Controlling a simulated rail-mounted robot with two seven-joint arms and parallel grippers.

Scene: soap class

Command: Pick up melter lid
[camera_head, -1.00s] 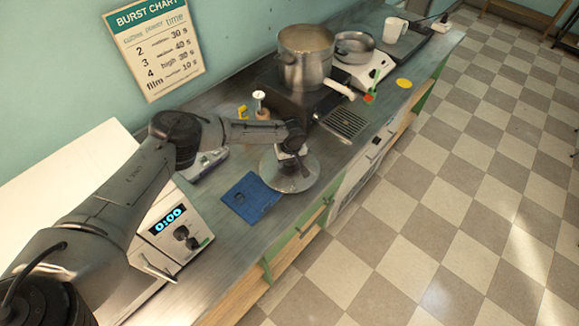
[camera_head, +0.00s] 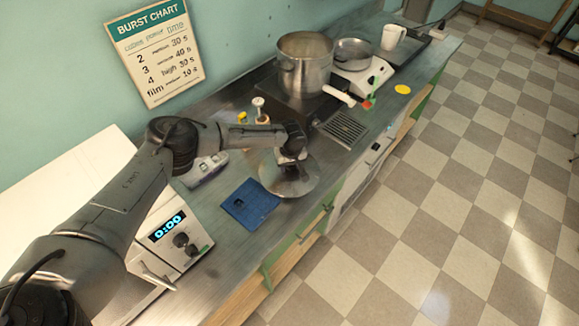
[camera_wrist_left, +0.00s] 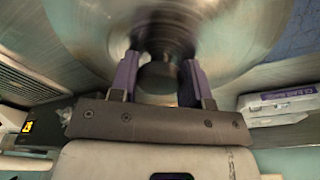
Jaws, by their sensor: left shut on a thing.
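The melter lid (camera_head: 307,184) is a round, shiny metal disc below my left gripper (camera_head: 291,170), near the counter's front edge. It fills the upper part of the left wrist view (camera_wrist_left: 225,45). In that view the fingers of my left gripper (camera_wrist_left: 158,80) are shut on the lid's dark knob, one on each side. The knob and the lid's middle look blurred. I cannot tell whether the lid touches the counter. A large open metal pot (camera_head: 305,75) with a white handle stands further back on a dark base. My right gripper is not in view.
A blue mat (camera_head: 250,203) lies left of the lid, and a white appliance with a 0:00 display (camera_head: 168,228) stands nearer. A metal grate (camera_head: 345,129), a pan on a scale (camera_head: 353,53) and a white mug (camera_head: 393,37) are further back.

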